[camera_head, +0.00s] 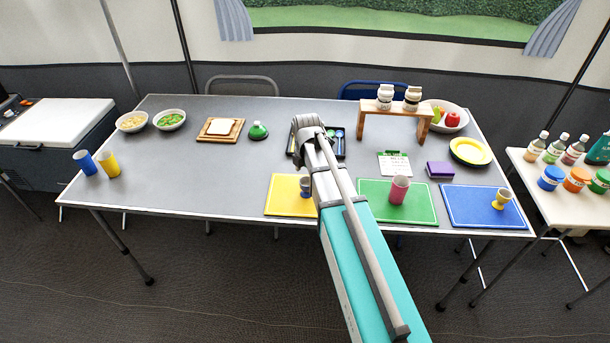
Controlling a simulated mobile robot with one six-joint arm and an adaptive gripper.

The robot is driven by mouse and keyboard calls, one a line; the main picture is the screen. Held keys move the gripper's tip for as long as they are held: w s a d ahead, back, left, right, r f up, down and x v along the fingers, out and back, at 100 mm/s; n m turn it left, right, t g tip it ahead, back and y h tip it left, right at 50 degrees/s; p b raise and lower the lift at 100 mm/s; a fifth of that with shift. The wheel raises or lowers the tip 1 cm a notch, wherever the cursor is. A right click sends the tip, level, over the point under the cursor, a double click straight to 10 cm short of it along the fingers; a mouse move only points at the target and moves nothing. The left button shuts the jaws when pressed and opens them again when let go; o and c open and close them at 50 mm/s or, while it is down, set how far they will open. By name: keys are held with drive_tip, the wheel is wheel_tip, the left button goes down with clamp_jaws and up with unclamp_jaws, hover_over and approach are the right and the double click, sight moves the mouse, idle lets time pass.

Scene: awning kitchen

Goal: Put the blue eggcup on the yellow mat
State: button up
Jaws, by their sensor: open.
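The blue eggcup (305,187) looks small and dark blue-grey. It appears upright on the yellow mat (282,196), near the mat's right side and close beside my arm. My arm crosses in front of the mat's right part. The grey end of my arm with my gripper (309,128) is farther back, in front of a dark cutlery tray (340,154), apart from the eggcup in the picture. My gripper is open; its fingertips are hard to make out.
A green mat (425,214) holds a pink cup (399,189). A blue mat (462,212) holds a yellow eggcup (502,199). A wooden stand (408,116) with jars is behind. Blue and yellow cups (108,165) stand left; the table's left middle is clear.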

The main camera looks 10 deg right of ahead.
sight(308, 190)
wheel_tip(308, 190, up, 8)
drive_tip(key=p, duration=0.7)
drive_tip(key=shift+f, duration=0.25)
idle(0.5)
drive_tip(key=s+m, duration=1.6)
drive_tip(key=m, duration=0.7)
drive_tip(key=shift+a, duration=0.25)
